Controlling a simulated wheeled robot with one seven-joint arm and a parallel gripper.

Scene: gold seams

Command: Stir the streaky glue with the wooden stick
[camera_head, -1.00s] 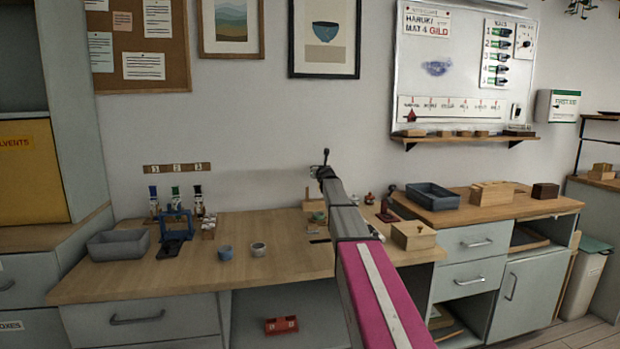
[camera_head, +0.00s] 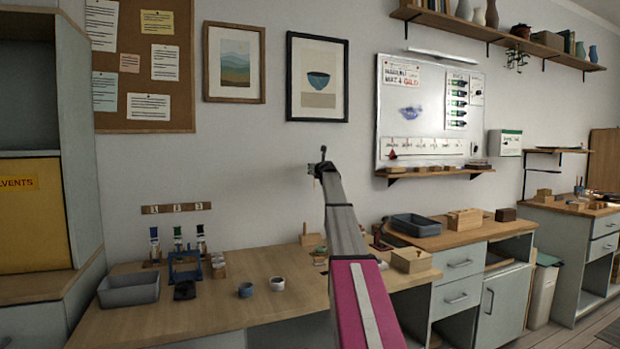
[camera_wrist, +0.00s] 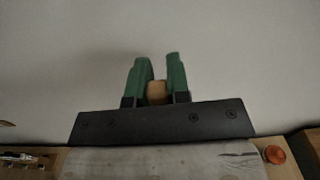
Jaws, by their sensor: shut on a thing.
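My gripper shows in the wrist view (camera_wrist: 157,70) with its two green fingers shut on a tan wooden piece, the wooden stick (camera_wrist: 157,92) seen nearly end-on. Most of the stick is hidden. In the head view my arm reaches forward over the bench, and its far end is small and dark against the wall. A small blue cup (camera_head: 246,291) and a small pale cup (camera_head: 277,284) stand on the wooden bench (camera_head: 215,315), left of my arm. I cannot tell which holds the streaky glue. Both cups are apart from my gripper.
A grey tray (camera_head: 128,291), a blue stand (camera_head: 185,270) and several bottles stand at the bench's left. A wooden box (camera_head: 411,261) is right of my arm. A dark tray (camera_head: 416,225) sits on the cabinet behind. The bench front near the cups is clear.

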